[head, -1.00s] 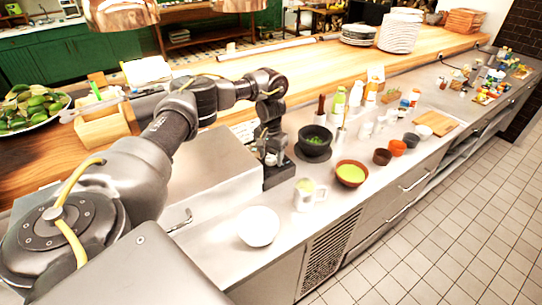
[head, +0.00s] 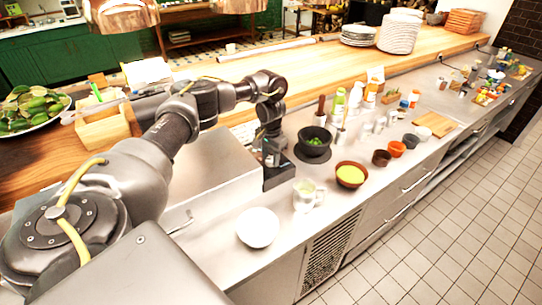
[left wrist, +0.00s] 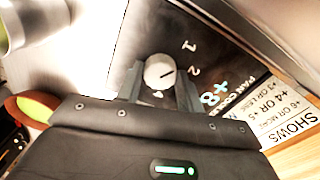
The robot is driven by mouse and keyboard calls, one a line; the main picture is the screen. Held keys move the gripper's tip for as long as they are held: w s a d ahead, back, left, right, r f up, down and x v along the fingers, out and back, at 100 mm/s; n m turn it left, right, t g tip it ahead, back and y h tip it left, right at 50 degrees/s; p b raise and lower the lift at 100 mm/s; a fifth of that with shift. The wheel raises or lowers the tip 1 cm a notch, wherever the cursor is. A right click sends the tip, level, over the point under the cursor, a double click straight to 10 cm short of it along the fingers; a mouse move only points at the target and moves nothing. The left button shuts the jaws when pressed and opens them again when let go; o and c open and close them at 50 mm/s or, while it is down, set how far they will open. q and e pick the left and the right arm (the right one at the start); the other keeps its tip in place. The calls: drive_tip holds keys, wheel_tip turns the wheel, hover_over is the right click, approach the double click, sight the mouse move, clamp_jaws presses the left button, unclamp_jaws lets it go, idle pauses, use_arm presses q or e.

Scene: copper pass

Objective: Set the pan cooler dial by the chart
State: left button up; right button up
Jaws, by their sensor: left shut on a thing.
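The pan cooler dial (left wrist: 158,72) is a round pale knob on a black panel (left wrist: 205,80). Its dark pointer line points right in the left wrist view, roughly toward the printed 2. A printed 1 stands above the 2. The lit readout (left wrist: 212,92) shows +8. The chart (left wrist: 288,108) is a pale card headed SHOWS, with lines for +6 or more, +4 or +5, and +3 or less; its far side is cut off. My left gripper (left wrist: 158,84) is shut on the dial, one finger on each side. It also shows in the head view (head: 271,158). My right gripper is not in view.
A black bowl (head: 314,141) with green contents, a brown bowl (head: 351,175), a clear mug (head: 307,194) and a white bowl (head: 258,227) stand near my left gripper. Bottles and small cups stand further right. The front steel counter is partly free.

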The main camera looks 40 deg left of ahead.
use_arm(q)
drive_tip(key=m+p, duration=0.1)
drive_tip(key=m, duration=0.4)
drive_tip(key=shift+r+m, duration=0.1)
drive_tip(key=shift+m, duration=0.2)
drive_tip(key=m+p, duration=0.1)
drive_tip(key=m, duration=0.1)
drive_tip(key=shift+m, duration=0.3)
drive_tip(key=m, duration=0.3)
drive_tip(key=shift+m, duration=0.3)
drive_tip(key=m, duration=0.3)
drive_tip(key=shift+m, duration=0.3)
drive_tip(key=m, duration=0.2)
drive_tip(key=shift+m, duration=0.4)
drive_tip(key=m, duration=0.4)
drive_tip(key=shift+m+b, duration=0.35)
drive_tip(key=shift+m, duration=1.05)
drive_tip(key=o, duration=1)
